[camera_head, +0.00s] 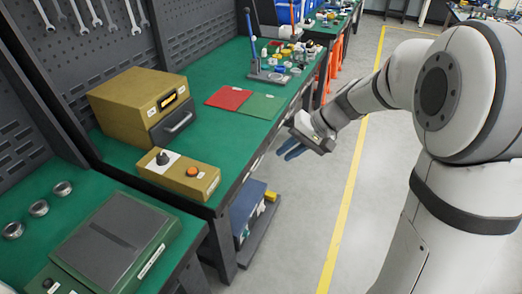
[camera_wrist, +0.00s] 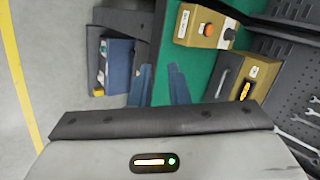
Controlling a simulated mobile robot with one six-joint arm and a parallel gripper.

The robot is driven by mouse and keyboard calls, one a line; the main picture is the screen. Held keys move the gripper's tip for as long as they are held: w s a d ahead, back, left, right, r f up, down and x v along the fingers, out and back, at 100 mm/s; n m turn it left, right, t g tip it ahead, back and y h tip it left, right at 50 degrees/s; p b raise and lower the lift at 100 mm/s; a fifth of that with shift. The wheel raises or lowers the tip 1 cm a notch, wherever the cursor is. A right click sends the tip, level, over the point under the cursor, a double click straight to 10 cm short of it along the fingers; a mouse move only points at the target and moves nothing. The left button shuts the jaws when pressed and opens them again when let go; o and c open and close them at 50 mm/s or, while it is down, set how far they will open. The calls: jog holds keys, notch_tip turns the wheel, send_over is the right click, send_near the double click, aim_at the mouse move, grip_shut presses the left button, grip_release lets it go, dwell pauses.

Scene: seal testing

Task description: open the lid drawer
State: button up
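The lid drawer (camera_head: 172,128) is the dark lower section of a mustard-yellow box (camera_head: 130,98) on the green bench. It has a bar handle (camera_head: 180,122) on its front and looks shut. The handle also shows in the wrist view (camera_wrist: 222,82), at the right beside the yellow box front (camera_wrist: 256,72). My gripper (camera_head: 291,150) has blue fingers and is over the aisle side of the bench's front edge, to the right of the drawer and apart from it. In the wrist view the two fingers (camera_wrist: 159,67) stand apart with nothing between them.
A yellow control box (camera_head: 180,174) with an orange button and black knob stands in front of the drawer box. Red (camera_head: 229,98) and green (camera_head: 258,106) sheets lie to its right. A scale (camera_head: 113,246) is at lower left.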

jog(key=w+a+f+m+t+y+b, duration=0.1)
jog(key=w+a+f+y+b, duration=0.15)
jog(key=w+f, duration=0.5)
jog(key=w+a+f+y+b, duration=0.1)
jog(key=w+f+y+b, duration=0.1)
jog(key=w+f+b, duration=0.5)
jog(key=m+t+y+b, duration=0.3)
jog(key=t, duration=0.1)
send_near(256, 166)
jog(key=x, duration=0.3)
jog(key=shift+h, duration=0.35)
jog(key=x, duration=0.7)
jog(key=shift+w+a+f, duration=0.1)
jog(key=shift+w, duration=0.05)
grip_shut()
